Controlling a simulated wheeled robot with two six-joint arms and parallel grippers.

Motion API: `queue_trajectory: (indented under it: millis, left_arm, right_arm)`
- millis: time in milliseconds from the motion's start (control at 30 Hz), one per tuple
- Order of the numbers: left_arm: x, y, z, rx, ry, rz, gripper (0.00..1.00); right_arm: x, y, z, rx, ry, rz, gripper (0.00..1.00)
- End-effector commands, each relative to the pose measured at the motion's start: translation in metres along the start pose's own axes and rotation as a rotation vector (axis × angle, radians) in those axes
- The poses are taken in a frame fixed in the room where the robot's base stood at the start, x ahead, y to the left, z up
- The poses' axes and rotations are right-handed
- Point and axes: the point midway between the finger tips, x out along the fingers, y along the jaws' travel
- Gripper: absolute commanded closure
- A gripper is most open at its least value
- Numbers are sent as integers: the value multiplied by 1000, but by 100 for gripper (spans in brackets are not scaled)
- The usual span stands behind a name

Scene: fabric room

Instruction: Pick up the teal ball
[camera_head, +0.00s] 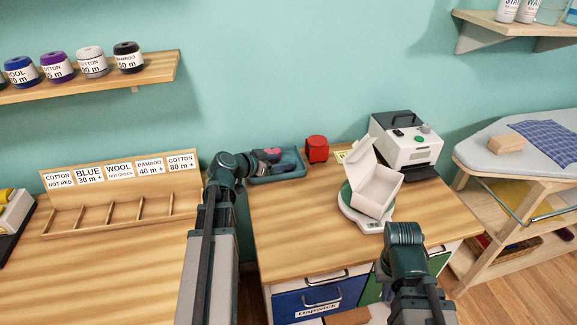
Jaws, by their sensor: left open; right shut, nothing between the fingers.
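I cannot make out a teal ball in this view. My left gripper (274,156) is open over the small blue-grey tray (292,174) at the back left of the right-hand table. Something small and reddish shows at its fingers, too small to tell what. My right arm rises at the front right of this table, and its fingers are hidden. A white open box (378,189) stands tilted on a round white scale (361,222) with a green edge.
A red block-like item (317,149) and a white label machine (407,141) stand at the table's back. A wooden sorting rack (122,194) is on the left table. Yarn spools (92,62) sit on the wall shelf. The table's middle left is clear.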

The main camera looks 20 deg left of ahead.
Motion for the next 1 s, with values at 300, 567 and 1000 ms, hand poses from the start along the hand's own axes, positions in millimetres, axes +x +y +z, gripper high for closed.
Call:
queue_trajectory:
  millis: [300, 567, 1000]
  left_arm:
    - [22, -1, 2, 1, 1, 0, 32]
    - [53, 0, 2, 2, 0, 0, 32]
    - [51, 0, 1, 0, 0, 0, 75]
  right_arm:
    - [12, -1, -1, 0, 0, 0, 100]
    - [24, -2, -1, 0, 0, 0, 100]
    - [23, -2, -1, 0, 0, 0, 100]
